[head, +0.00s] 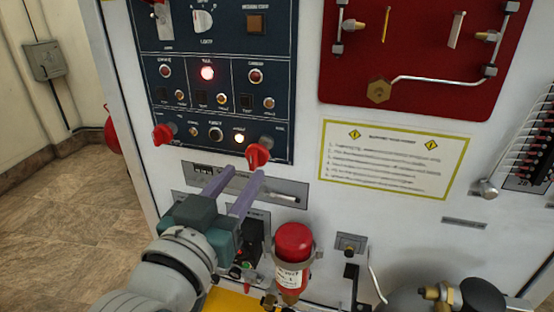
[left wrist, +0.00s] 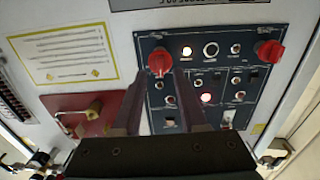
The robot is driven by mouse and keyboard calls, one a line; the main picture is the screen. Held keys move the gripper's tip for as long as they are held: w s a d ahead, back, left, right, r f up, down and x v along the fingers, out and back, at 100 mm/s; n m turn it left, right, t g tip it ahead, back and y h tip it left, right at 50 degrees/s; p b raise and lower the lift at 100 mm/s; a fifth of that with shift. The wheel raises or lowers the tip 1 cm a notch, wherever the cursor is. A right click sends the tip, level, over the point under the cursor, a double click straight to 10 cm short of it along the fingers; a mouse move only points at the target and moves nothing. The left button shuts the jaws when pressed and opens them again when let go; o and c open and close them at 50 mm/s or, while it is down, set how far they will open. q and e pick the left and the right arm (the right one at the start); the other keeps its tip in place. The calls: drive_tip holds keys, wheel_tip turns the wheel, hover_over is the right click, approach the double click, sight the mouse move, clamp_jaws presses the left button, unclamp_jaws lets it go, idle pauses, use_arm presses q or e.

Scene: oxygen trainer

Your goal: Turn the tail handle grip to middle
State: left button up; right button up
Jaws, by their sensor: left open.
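Two red handle grips sit at the lower edge of the dark control panel (head: 222,108). The right one (head: 258,155) is beside my left gripper, and the left one (head: 163,134) is apart from it. The lettering by them is too small to tell which is the tail handle. My left gripper (head: 245,170) is open, its two fingers pointing up at the panel just below the right red grip. In the left wrist view, that grip (left wrist: 160,60) shows between the fingertips (left wrist: 160,76), with no clear contact. The other grip (left wrist: 269,52) is at the right there.
A red bottle (head: 293,245) is mounted right of my left gripper. A yellow-edged notice (head: 392,158) and a red board with brass fittings (head: 415,60) are to the right. A red lamp (head: 207,73) glows on the panel. Open floor lies at the left.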

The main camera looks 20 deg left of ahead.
use_arm(q)
drive_tip(key=s, duration=0.7)
drive_tip(key=shift+p, duration=0.35)
drive_tip(key=shift+a, duration=0.1)
drive_tip(key=s+a+r+m+g+p, duration=0.1)
drive_tip(key=s+a+r+g+p, duration=0.1)
drive_tip(key=s+r+g+p, duration=0.7)
drive_tip(key=s+a+r+m+g+p, duration=0.1)
drive_tip(key=s+r+g+p, duration=0.5)
drive_tip(key=s, duration=0.5)
wheel_tip(320, 180, up, 33)
drive_tip(key=p, duration=3.6)
drive_tip(key=shift+w+t, duration=0.3)
drive_tip(key=shift+w, duration=0.05)
drive_tip(key=shift+f, duration=0.1)
